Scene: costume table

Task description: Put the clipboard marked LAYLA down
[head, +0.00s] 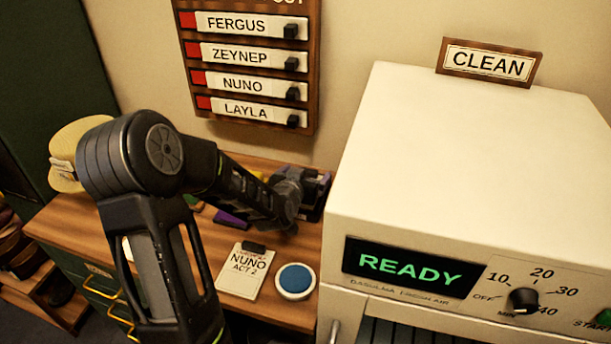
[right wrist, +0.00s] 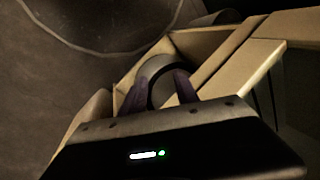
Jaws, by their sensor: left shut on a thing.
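My left gripper (head: 306,192) is at the back right of the wooden table, beside the white machine. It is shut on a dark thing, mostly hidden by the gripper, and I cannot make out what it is. No clipboard marked LAYLA can be read in either view. A clipboard marked NUNO ACT 2 (head: 240,274) lies flat on the table, in front of my left gripper. In the right wrist view, the fingers of my right gripper (right wrist: 162,88) stand apart. A grey and black rounded shape shows between them, with tan boards behind.
The white machine (head: 440,150) reads READY and stands right of the wooden table (head: 205,222). A blue round pad (head: 295,279) lies beside the NUNO clipboard. A purple thing (head: 232,218) lies under my left arm. A pale yellow hat (head: 68,150) is at the left. A name board (head: 247,128) hangs on the wall.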

